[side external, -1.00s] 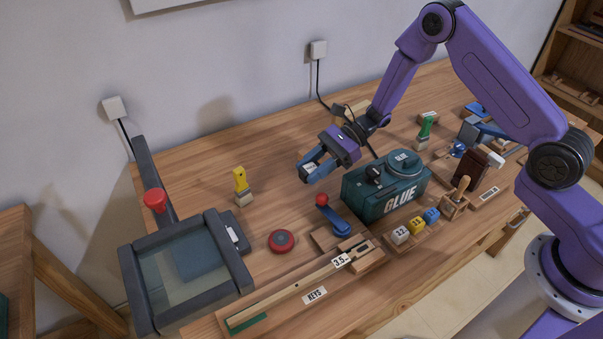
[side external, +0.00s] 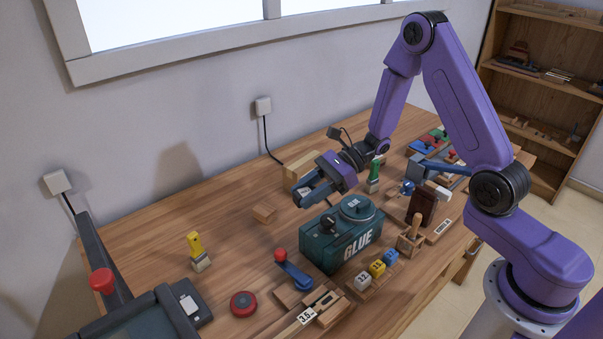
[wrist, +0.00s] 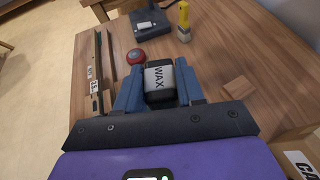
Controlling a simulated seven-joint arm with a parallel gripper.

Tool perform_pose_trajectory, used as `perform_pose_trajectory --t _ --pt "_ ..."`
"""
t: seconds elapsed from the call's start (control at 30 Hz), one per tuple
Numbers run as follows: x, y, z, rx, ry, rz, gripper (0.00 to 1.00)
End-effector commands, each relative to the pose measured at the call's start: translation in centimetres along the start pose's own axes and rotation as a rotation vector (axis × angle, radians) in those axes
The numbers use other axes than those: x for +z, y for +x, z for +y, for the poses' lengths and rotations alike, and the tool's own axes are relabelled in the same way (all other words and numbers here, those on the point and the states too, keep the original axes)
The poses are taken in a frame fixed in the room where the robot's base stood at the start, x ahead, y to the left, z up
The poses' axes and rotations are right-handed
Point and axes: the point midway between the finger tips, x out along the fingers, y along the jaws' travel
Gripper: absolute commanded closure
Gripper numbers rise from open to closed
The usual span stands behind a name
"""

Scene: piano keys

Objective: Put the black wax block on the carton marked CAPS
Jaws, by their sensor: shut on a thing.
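The black wax block (wrist: 159,82) with a white WAX label is between the blue fingers of my gripper (wrist: 157,74) in the wrist view. My gripper is shut on it. In the side view my gripper (side external: 302,196) is held above the bench, behind the green GLUE box, and the block is hard to make out there. A tan carton (side external: 298,168) stands just behind my gripper, partly hidden by it. In the wrist view a carton (wrist: 304,160) with the letters "CA" showing is cut off at the lower right.
The green GLUE box (side external: 340,245) stands in front of my gripper. A small wooden block (side external: 264,214) lies to the left. A green-handled brush (side external: 375,176) stands right of the carton. A yellow brush (side external: 197,250) and red disc (side external: 243,304) are farther left, with bare bench between.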

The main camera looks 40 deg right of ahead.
Motion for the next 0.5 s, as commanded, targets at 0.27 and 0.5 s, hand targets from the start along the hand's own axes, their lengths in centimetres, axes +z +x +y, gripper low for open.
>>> perform_pose_trajectory --t 0.27,0.5 --pt "0.8 -10.0 -6.8 -0.347 0.142 -0.001 0.92" --pt "0.9 -15.0 -8.7 -0.499 0.211 -0.009 0.92"
